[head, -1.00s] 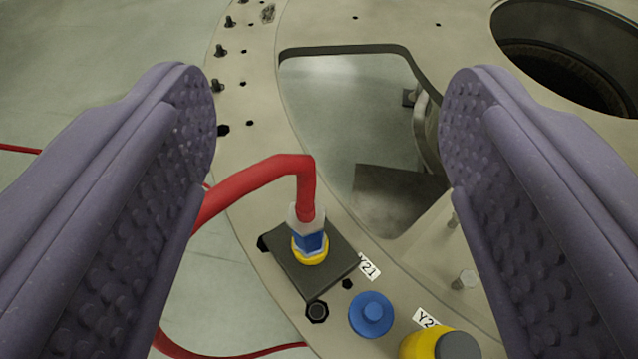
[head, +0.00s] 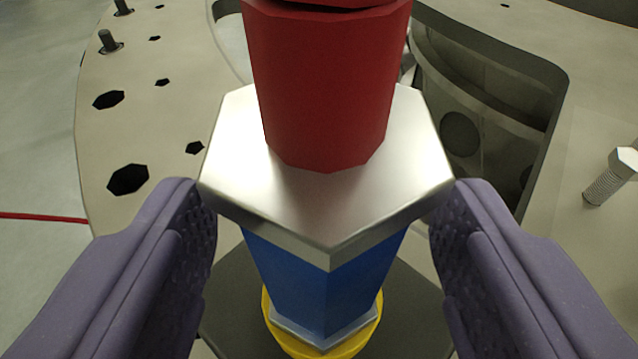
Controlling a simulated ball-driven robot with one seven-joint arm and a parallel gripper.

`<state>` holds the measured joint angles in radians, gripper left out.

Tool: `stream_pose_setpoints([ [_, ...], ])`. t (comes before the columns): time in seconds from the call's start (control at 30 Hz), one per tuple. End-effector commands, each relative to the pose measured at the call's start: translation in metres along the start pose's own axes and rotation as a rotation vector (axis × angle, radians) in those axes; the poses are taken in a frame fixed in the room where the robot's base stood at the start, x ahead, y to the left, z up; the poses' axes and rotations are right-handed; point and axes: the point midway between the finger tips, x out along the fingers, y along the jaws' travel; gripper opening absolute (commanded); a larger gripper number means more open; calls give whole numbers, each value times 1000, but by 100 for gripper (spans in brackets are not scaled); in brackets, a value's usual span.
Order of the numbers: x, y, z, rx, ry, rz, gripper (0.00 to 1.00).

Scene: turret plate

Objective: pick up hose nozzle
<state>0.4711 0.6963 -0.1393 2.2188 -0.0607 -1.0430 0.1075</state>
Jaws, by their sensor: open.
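The hose nozzle (head: 325,275) stands upright in the middle of the head view, very close. It has a blue body under a silver hex collar (head: 325,205), with the red hose (head: 325,85) rising from its top. My gripper (head: 322,240) is open, with one purple finger on each side of the nozzle. The fingertips lie near the left and right corners of the collar. I cannot tell whether they touch it.
The block sits on the beige turret plate (head: 120,135), which has several dark holes and upright bolts at the left. A large cut-out (head: 480,130) opens behind at the right. A metal bolt (head: 610,177) stands at the right edge. A thin red hose crosses the floor at far left.

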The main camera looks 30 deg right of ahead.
Motion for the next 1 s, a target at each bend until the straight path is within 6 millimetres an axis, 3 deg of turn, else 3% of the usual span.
stream_pose_setpoints([
  [0.2,34,0,0,0,1,-1,68],
  [0.47,38,-1,-2,0,0,-1,68],
  [0.57,38,-1,-2,0,0,-1,50],
  [0.77,38,-1,-2,0,0,-1,4],
  [1.0,38,-1,-3,0,1,-1,2],
])
